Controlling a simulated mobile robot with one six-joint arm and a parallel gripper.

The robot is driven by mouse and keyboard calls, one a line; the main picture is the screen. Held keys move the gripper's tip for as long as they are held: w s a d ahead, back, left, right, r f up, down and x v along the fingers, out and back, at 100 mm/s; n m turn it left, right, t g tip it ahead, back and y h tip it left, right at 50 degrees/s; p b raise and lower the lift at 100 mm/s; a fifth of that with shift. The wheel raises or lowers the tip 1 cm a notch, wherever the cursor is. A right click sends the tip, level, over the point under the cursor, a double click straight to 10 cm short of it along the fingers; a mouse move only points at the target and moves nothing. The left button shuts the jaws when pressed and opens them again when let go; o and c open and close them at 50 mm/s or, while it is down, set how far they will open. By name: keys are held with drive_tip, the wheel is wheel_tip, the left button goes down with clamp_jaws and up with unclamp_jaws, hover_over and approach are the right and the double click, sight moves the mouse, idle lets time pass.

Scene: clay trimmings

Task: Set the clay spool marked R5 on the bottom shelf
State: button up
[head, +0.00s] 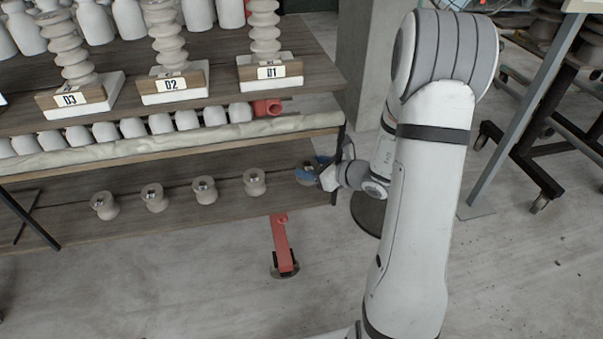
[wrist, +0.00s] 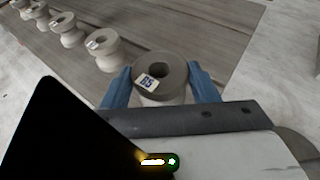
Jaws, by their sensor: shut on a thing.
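The clay spool marked R5 (wrist: 162,67) is a grey-brown spool with a hole in its top and a white label reading R5. My gripper (wrist: 160,85) has its blue fingers shut on it, one on each side. In the head view my gripper (head: 312,174) is at the right end of the bottom shelf (head: 225,222), with the spool partly hidden by the fingers. The spool appears upright at the shelf's level. I cannot tell whether its base touches the boards.
Several similar spools stand in a row on the bottom shelf, the nearest (head: 254,182) left of my gripper. The shelf above (head: 215,95) holds white bottles and tall ribbed pieces on labelled blocks. A red clamp-like part (head: 281,243) stands at the front edge.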

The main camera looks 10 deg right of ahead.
sight(304, 162)
drive_tip(key=w+a, duration=0.2)
drive_tip(key=shift+w, duration=0.35)
drive_tip(key=shift+f+b, duration=1)
drive_tip(key=shift+f, duration=0.7)
drive_tip(key=shift+f, duration=0.2)
drive_tip(key=o, duration=1.2)
drive_tip(key=shift+r, duration=0.15)
